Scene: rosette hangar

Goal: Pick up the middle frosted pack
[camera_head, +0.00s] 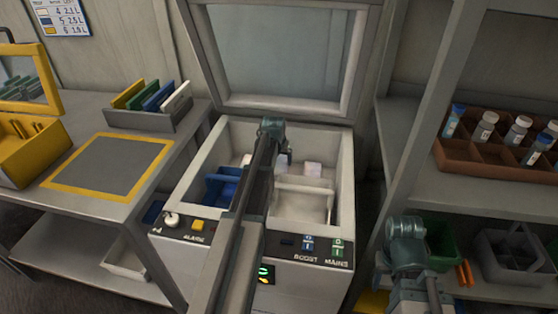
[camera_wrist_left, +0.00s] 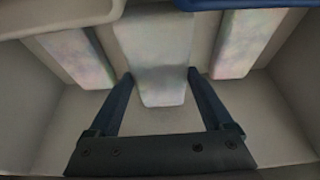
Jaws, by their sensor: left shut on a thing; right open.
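Three pale, frosted packs stand in a row in the open white chest (camera_head: 338,200). In the left wrist view, the middle pack (camera_wrist_left: 152,40) is between the fingers of my left gripper (camera_wrist_left: 160,74), which is shut on it. I cannot tell whether it is clear of the chest floor. One outer pack (camera_wrist_left: 75,57) is on the left and another (camera_wrist_left: 243,45) on the right, both outside the fingers. In the head view my left arm hides the gripper tips and most of the middle pack. My right gripper (camera_head: 410,283) is open and apart, by the right shelf.
A blue basket (camera_head: 222,185) and a white basket (camera_head: 300,188) sit in the chest near the packs. Its glass lid (camera_head: 280,55) stands open behind. A yellow-edged mat (camera_head: 108,165) lies on the left bench. A brown bottle rack (camera_head: 480,160) stands on the right shelf.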

